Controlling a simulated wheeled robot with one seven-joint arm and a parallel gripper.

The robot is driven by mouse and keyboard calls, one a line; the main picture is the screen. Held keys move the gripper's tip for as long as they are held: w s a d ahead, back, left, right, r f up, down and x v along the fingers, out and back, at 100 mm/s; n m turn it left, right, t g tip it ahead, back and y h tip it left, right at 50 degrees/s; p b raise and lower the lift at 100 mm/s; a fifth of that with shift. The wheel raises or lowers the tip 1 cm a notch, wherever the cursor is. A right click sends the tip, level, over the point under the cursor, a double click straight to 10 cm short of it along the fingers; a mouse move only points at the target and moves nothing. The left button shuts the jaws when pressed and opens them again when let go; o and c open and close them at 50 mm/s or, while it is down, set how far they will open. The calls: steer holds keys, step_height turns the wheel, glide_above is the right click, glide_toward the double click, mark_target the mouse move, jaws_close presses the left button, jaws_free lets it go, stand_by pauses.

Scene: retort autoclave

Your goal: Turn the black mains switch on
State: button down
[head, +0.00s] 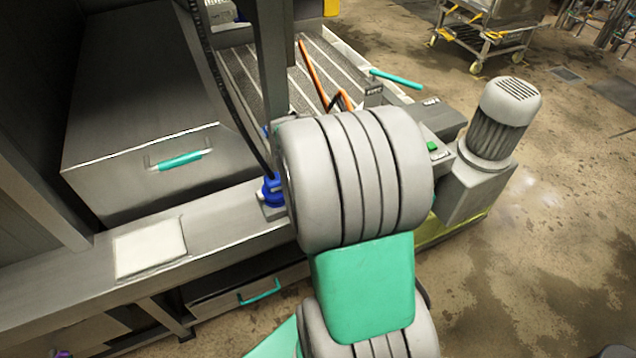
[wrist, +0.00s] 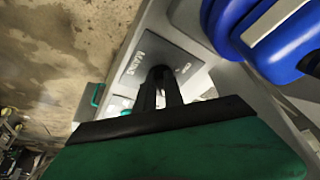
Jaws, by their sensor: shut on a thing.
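The black mains switch (wrist: 160,72) sits on a grey plate (wrist: 150,52) lettered MAINS in the wrist view. A smaller label (wrist: 183,69) stands beside the switch, too small to read surely. My gripper (wrist: 160,88) has its dark fingers shut on the switch. The fingers cover much of it, so which way the switch points is hard to tell. In the head view my arm hides the gripper and the switch.
A blue fitting (wrist: 240,25) is close by on the right in the wrist view. In the head view, a grey motor (head: 497,118) stands to the right of my arm, near a green button (head: 433,146). Open floor lies at right.

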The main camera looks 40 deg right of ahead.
steer(key=c, duration=1.4)
jaws_free()
steer(key=shift+c, duration=0.2)
steer(key=v, duration=0.8)
steer(key=s+a+f+n+g+y, duration=0.1)
steer(key=s+a+f+n, duration=0.1)
steer(key=a+n, duration=0.15)
steer(key=s+a+f+n+y, duration=0.1)
steer(key=s+a+f+n, duration=0.15)
steer(key=a, duration=0.25)
steer(key=a+r+n+t+y, duration=0.1)
steer(key=a+r+n, duration=0.2)
steer(key=a, duration=0.4)
steer(key=a+r+n+t, duration=0.1)
steer(key=a+r+n, duration=0.2)
steer(key=a, duration=0.4)
steer(key=shift+w+a+r+n+y, duration=0.35)
steer(key=shift+w+r+y, duration=0.1)
steer(key=shift+r, duration=0.4)
